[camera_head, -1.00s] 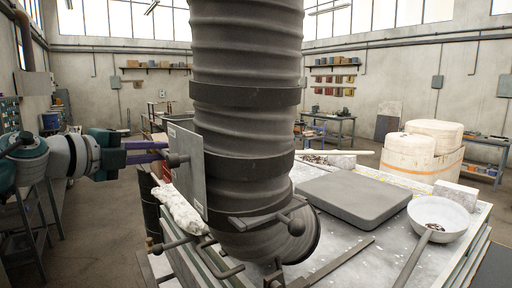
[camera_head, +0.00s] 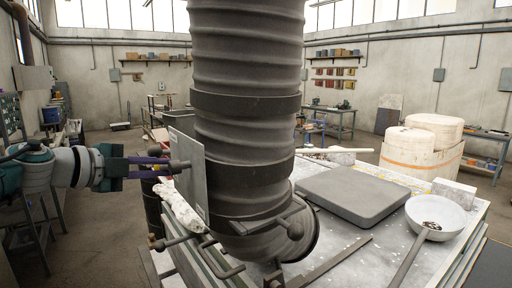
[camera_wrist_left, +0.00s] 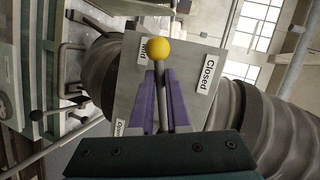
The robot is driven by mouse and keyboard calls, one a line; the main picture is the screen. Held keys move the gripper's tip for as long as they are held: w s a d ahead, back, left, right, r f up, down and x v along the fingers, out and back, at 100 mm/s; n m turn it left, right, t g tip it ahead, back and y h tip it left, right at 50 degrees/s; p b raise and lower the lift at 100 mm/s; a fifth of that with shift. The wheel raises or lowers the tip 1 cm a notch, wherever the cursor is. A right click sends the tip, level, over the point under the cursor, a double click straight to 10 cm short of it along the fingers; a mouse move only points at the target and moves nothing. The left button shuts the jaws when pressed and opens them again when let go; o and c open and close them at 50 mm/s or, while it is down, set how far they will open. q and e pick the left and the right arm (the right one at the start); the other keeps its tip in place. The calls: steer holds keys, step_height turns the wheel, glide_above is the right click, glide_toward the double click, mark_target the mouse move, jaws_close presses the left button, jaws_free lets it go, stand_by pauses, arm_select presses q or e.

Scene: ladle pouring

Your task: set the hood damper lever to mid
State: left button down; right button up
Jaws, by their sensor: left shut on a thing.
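The damper lever (camera_wrist_left: 161,78) is a grey rod with a yellow ball knob (camera_wrist_left: 158,48) in the left wrist view. It stands in front of a grey plate (camera_wrist_left: 181,65) fixed beside the duct. My left gripper (camera_wrist_left: 162,100) has its purple fingers shut around the rod, below the knob. The knob is beside the partly hidden "Mid" label (camera_wrist_left: 142,52). The "Closed" label (camera_wrist_left: 207,75) is to the right, and a mostly hidden label (camera_wrist_left: 119,128) is lower left. In the head view my left gripper (camera_head: 168,165) is at the plate (camera_head: 190,172). My right gripper is not in view.
The big ribbed duct (camera_head: 246,120) fills the middle of the head view and hides what is behind it. Below it are a bench (camera_head: 330,243), a dark slab (camera_head: 353,194) and a ladle (camera_head: 436,216). Dark rods with knobs stick out near the bench's left edge.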

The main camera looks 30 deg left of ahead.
arm_select(q)
steer(key=shift+s+d+f+n+g+h+p, duration=0.15)
steer(key=shift+f+n+g+h, duration=0.1)
steer(key=shift+f+n, duration=0.15)
steer(key=shift+d+f+n+g+h+p, duration=0.15)
steer(key=shift+f+n+g+h, duration=0.15)
steer(key=shift+n, duration=0.2)
steer(key=shift+s+d+f+n+g+h, duration=0.15)
steer(key=shift+d+f+n+g+h, duration=0.05)
steer(key=shift+f+n, duration=0.25)
steer(key=shift+s+d+f+n+g+h, duration=0.1)
steer(key=shift+d+f+n+g+h, duration=0.1)
steer(key=shift+f+n, duration=0.2)
steer(key=c, duration=0.9)
jaws_free()
steer(key=shift+s+a+r, duration=0.1)
steer(key=shift+s+r, duration=0.05)
steer(key=shift+s, duration=0.15)
steer(key=shift+p+v, duration=0.3)
steer(key=shift+v, duration=4.3)
